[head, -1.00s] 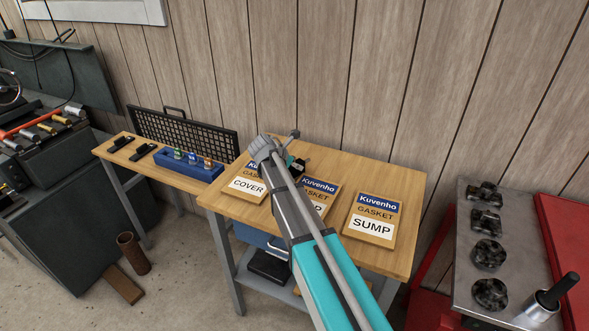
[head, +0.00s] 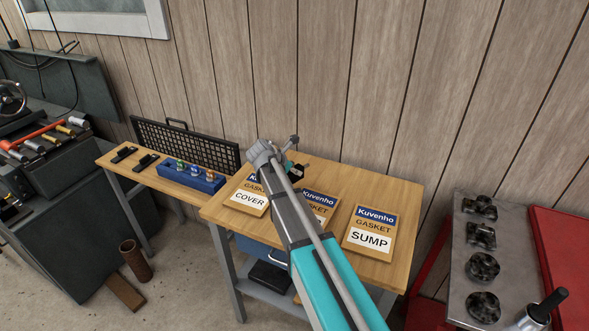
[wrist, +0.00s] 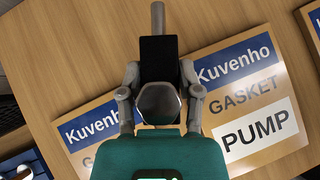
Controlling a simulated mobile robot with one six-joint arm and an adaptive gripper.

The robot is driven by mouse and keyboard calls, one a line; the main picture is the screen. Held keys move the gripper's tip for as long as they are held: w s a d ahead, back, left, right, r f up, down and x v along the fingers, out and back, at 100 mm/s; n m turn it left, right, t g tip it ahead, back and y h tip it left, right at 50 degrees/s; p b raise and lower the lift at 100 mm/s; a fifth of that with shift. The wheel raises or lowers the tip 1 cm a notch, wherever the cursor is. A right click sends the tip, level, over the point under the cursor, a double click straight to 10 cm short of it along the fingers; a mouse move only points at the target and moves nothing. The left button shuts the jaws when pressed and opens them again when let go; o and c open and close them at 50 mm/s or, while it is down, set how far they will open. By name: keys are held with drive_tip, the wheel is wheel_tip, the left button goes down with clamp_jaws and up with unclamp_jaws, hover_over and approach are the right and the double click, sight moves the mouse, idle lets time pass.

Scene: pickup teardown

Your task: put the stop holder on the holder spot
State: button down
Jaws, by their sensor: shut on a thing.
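My gripper (wrist: 160,78) is shut on a dark block, which I take to be the stop holder (wrist: 158,55). In the wrist view the block is black with a pale angular face at its near end, and a grey rod shows beyond it. In the head view the dark piece (head: 297,172) shows small at the end of my arm, above the wooden table (head: 393,272) near its back edge. My arm hides part of the table. I cannot make out a marked holder spot in either view.
Gasket boards marked COVER (head: 248,198), PUMP (wrist: 255,120) and SUMP (head: 370,231) lie on the table. A lower bench to the left carries a blue block (head: 205,184) with small items and a black mesh panel (head: 185,143). A metal-topped stand (head: 462,262) is at right.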

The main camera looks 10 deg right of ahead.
drive_tip(key=s+a+r+p, duration=0.6)
drive_tip(key=s+r+p, duration=0.2)
drive_tip(key=s, duration=0.3)
drive_tip(key=shift+a+r, duration=0.3)
drive_tip(key=shift+r, duration=0.1)
drive_tip(key=shift+s+a, duration=0.1)
drive_tip(key=shift+s, duration=0.05)
idle(0.7)
